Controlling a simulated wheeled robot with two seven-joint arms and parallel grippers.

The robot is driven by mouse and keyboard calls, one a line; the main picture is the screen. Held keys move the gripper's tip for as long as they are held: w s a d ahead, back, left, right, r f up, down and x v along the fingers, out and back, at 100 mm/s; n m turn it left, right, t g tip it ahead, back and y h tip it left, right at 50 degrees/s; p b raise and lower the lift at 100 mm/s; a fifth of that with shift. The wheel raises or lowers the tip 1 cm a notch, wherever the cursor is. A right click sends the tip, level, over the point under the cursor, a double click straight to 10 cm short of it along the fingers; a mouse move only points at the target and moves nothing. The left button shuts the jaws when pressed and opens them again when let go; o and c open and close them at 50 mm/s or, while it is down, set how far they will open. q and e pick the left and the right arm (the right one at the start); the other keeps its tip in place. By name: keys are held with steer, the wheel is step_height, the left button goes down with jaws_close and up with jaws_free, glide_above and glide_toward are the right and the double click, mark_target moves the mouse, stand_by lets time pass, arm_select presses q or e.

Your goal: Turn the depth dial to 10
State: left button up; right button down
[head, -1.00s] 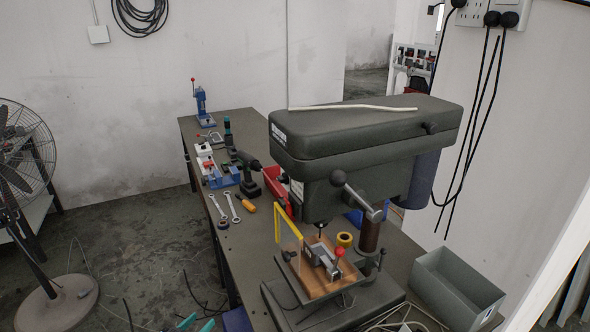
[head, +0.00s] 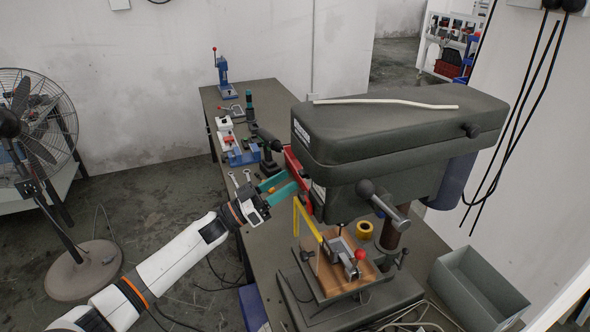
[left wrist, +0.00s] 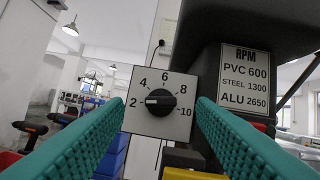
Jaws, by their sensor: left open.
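The depth dial (left wrist: 160,102) is a black knob on a white square plate marked 2 to 10, seen in the left wrist view. Its white pointer mark faces left, towards the 2. My left gripper (head: 292,181) is open beside the drill press head (head: 390,135). In the left wrist view its teal fingers (left wrist: 160,108) stand on either side of the knob, with gaps between them and it. I cannot make out the dial in the head view.
An RPM plate (left wrist: 246,78) is right of the dial. A yellow guard (head: 305,222) and a clamp with a red knob (head: 359,256) are below the press head. A red bin (head: 292,165) is behind my left fingers. A grey box (head: 478,285) stands at right.

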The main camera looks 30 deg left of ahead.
mark_target(299, 173)
arm_select(q)
steer(key=shift+p+x, duration=0.45)
steer(key=shift+x, duration=1.4)
